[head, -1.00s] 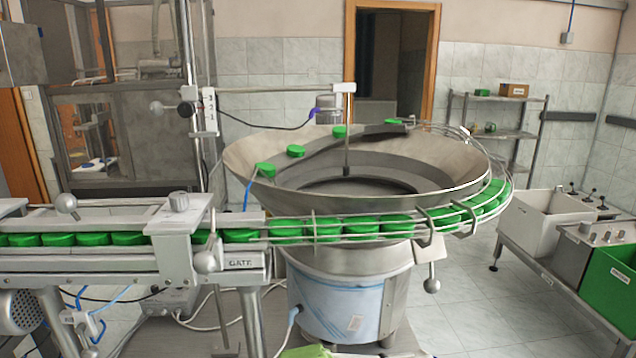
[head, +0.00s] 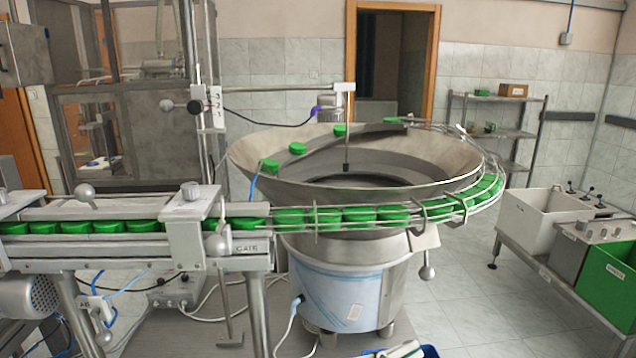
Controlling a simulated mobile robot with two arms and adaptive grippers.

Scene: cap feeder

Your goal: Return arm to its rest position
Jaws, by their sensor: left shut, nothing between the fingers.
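My right gripper is out of view. The steel bowl feeder (head: 262,170) stands in the middle on a round base. Green caps (head: 358,216) line the railed track around its front. A few caps lie on the bowl's inner ledge.
The conveyor with the gate block (head: 190,218) runs in from the left, filled with green caps. A white bin (head: 530,215) and a green bin (head: 612,280) stand on a low bench at right. A shelf (head: 500,133) stands behind. The floor right of the feeder is clear.

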